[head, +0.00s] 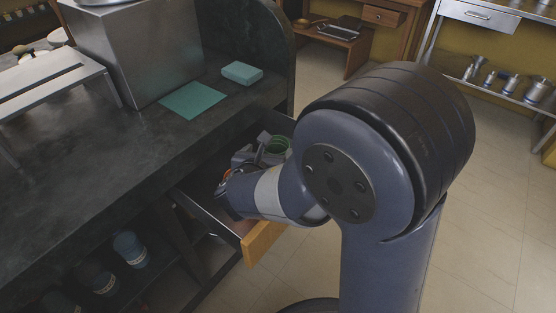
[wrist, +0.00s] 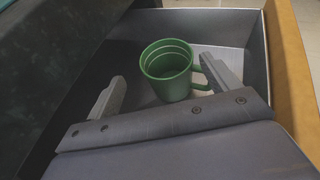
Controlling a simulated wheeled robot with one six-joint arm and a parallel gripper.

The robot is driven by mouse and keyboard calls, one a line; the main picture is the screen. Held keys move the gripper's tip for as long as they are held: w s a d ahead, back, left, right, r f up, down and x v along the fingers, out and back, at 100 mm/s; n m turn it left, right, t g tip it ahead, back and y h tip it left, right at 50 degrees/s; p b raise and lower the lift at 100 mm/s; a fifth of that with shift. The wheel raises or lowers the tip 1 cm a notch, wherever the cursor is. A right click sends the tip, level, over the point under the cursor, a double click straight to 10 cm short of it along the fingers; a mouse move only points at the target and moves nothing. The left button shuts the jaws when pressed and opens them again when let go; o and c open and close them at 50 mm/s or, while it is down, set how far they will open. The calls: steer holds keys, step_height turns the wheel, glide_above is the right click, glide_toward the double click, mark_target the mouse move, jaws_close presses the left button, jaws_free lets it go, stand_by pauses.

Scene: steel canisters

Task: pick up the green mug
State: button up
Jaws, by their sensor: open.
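The green mug (wrist: 167,75) stands upright in an open drawer (wrist: 232,24), seen from above in the wrist view. Its handle points right. In the head view only part of the mug (head: 274,149) shows behind my arm and gripper. My gripper (wrist: 160,82) is open, with one finger to the left of the mug and the other by its handle on the right. Whether the right finger touches the handle I cannot tell. The left finger stands clear of the mug.
The drawer (head: 262,240) has a wooden front and dark side walls close around my gripper. Above it is a dark counter (head: 60,190) with a teal sheet (head: 192,100), a teal block (head: 242,72) and a steel box (head: 140,50). Blue canisters (head: 130,249) stand on the shelf below.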

mark_target(276, 145)
steer(key=shift+d+b+x, duration=0.2)
steer(key=shift+b+x, duration=0.3)
steer(key=shift+x, duration=1.05)
steer(key=shift+d+b+x, duration=0.15)
steer(key=shift+b+x, duration=0.35)
steer(key=shift+x, duration=1.05)
steer(key=shift+s+f, duration=0.15)
steer(key=shift+c, duration=0.2)
steer(key=c, duration=1)
